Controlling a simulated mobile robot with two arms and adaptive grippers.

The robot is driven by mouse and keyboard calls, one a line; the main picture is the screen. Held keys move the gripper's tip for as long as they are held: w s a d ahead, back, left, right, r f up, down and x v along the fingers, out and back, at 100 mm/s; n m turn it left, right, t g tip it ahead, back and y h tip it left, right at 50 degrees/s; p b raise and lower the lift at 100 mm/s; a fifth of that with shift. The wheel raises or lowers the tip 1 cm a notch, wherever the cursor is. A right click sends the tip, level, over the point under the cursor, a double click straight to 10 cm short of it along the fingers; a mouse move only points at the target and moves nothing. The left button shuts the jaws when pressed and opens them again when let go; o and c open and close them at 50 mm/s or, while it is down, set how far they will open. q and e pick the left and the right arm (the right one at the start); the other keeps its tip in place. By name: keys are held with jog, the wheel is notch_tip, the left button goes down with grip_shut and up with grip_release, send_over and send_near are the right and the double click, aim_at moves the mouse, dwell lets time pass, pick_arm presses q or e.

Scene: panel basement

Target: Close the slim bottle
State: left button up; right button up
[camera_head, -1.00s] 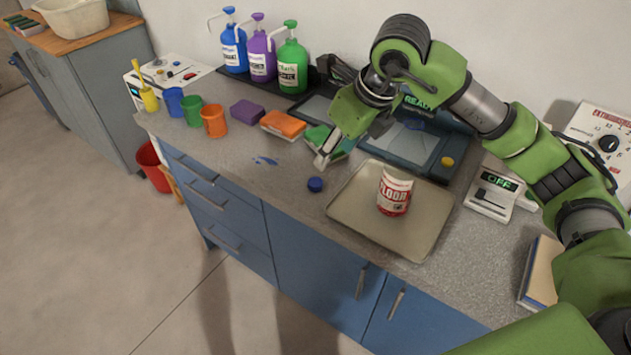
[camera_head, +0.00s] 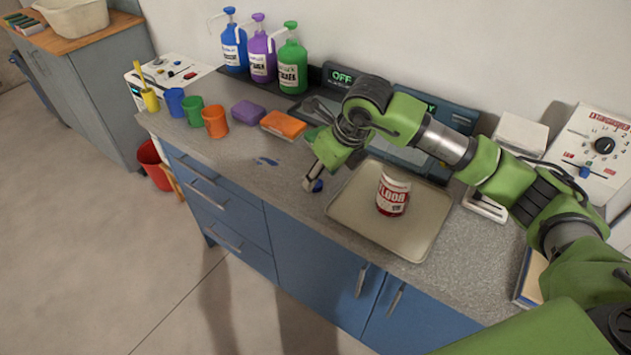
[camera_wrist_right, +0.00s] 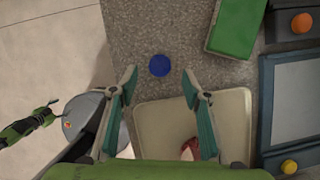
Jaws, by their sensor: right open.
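A small round blue cap (camera_head: 319,186) lies on the grey counter left of the tray, partly hidden by my right gripper (camera_head: 313,184). In the right wrist view the cap (camera_wrist_right: 160,66) shows whole, just beyond and between the spread fingertips of my right gripper (camera_wrist_right: 160,86). That gripper is open and empty. A white and red container labelled FLOOR (camera_head: 393,193) stands upright on the metal tray; its red and white edge (camera_wrist_right: 188,150) shows in the wrist view. My left gripper (camera_wrist_right: 48,106) appears small at the wrist view's left, its jaws unclear.
The metal tray (camera_head: 365,237) lies right of the cap. A green block (camera_wrist_right: 236,26) is near in the wrist view. Orange (camera_head: 283,124) and purple (camera_head: 248,111) sponges, coloured cups and three pump bottles (camera_head: 292,62) stand further left. Panel devices line the back.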

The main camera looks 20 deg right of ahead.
aim_at(318, 185)
jog(key=x, duration=0.2)
jog(key=shift+w+a+f, duration=0.1)
jog(key=shift+f, duration=0.1)
jog(key=shift+w+f, duration=0.15)
jog(key=shift+f, duration=0.25)
pick_arm(q)
jog(key=shift+w+a+r, duration=0.1)
jog(key=shift+w+r, duration=0.2)
jog(key=shift+r, duration=0.25)
pick_arm(e)
jog(key=c, duration=0.8)
jog(key=shift+r, duration=0.15)
